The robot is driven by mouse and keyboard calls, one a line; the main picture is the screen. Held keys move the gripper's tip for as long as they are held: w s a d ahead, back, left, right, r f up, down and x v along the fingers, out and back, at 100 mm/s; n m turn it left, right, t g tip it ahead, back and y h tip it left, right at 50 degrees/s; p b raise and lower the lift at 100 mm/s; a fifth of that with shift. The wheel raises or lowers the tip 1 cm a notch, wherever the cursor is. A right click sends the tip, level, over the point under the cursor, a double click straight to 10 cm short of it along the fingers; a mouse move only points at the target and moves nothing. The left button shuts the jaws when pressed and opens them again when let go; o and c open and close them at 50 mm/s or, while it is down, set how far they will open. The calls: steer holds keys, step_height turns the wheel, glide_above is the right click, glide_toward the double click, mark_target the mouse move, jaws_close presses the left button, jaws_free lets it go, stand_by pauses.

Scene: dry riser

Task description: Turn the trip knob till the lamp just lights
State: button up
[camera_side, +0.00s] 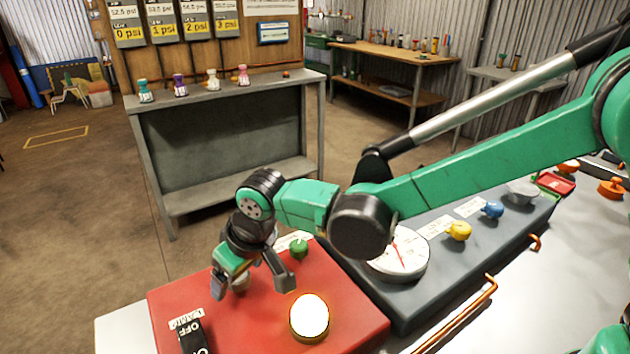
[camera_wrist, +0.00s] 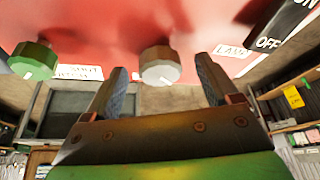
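The trip knob, pale grey and ridged, sits on the red box (camera_side: 255,325); it shows in the side view (camera_side: 240,284) and in the wrist view (camera_wrist: 160,68). My gripper (camera_side: 252,281) is above the box with its fingers on either side of this knob. In the wrist view my gripper (camera_wrist: 161,66) is open, with a gap between each finger and the knob. The lamp (camera_side: 309,316) on the box's front part is bright white with a yellow rim and looks lit.
A green knob (camera_side: 299,248) stands on the box behind my gripper. A black ON/OFF switch (camera_side: 193,338) is at the front left. A round dial (camera_side: 410,258) with a red needle and the yellow (camera_side: 459,231) and blue (camera_side: 493,210) knobs are on a grey panel to the right.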

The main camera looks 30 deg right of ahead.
steer(key=shift+v, duration=2.8)
steer(key=s+d+m+t, duration=0.1)
steer(key=s+d, duration=0.1)
steer(key=d, duration=0.5)
steer(key=s+d+r+m+t+h, duration=0.1)
steer(key=s+d+m, duration=0.1)
steer(key=d, duration=0.6)
steer(key=s+d+r+m+t, duration=0.1)
steer(key=s+d, duration=0.3)
steer(key=d, duration=0.3)
steer(key=shift+s+d+m+h, duration=0.2)
steer(key=shift+s+m+h, duration=0.1)
steer(key=shift+h, duration=0.1)
